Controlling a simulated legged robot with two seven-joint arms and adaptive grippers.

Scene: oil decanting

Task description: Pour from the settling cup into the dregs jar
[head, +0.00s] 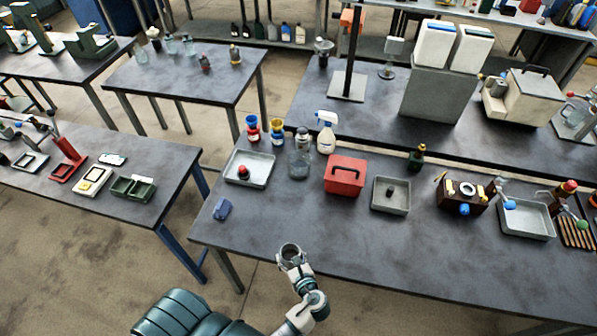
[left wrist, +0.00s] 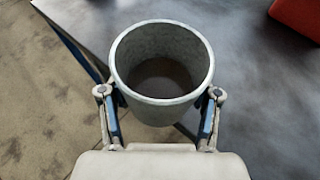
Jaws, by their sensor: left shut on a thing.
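The settling cup (left wrist: 163,108) is a grey cylinder with an open top, and dark contents show low inside it. My left gripper (left wrist: 160,93) is shut on it, one finger on each side. In the head view the cup (head: 291,250) is at my left gripper (head: 294,264), by the near edge of the table. The cup looks close to upright. A clear glass jar (head: 299,163) stands on the table farther back, apart from the cup; it may be the dregs jar, but I see no label. My right gripper is out of view.
A red box (head: 345,175) stands right of the glass jar, with a grey tray (head: 391,207) beyond it. Another tray (head: 262,180) is on the left. A white spray bottle (head: 326,133) stands behind the jar. The table front (head: 320,230) is mostly clear.

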